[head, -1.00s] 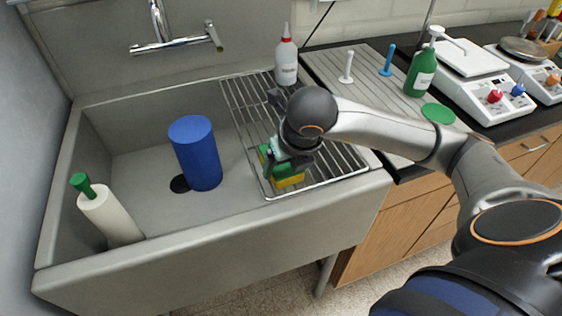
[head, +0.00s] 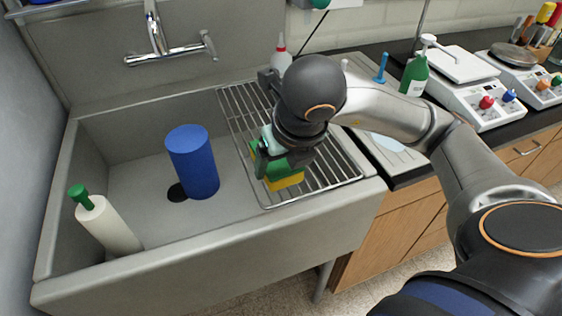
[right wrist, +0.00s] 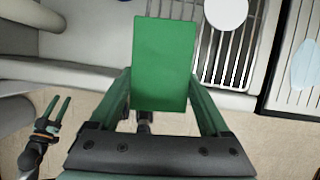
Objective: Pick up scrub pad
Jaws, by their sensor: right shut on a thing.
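The scrub pad (head: 285,181) is a block with a green layer on top and a yellow layer below. My right gripper (head: 278,166) is shut on it and holds it over the wire rack. In the right wrist view the pad's green face (right wrist: 164,62) fills the space between the fingers. My left gripper (right wrist: 54,98) shows small at the left of the right wrist view, its green fingers apart and empty. It is outside the head view.
The wire rack (head: 318,183) spans the right part of the grey sink (head: 215,235). A white bottle (head: 281,60) and the faucet (head: 165,52) are behind.

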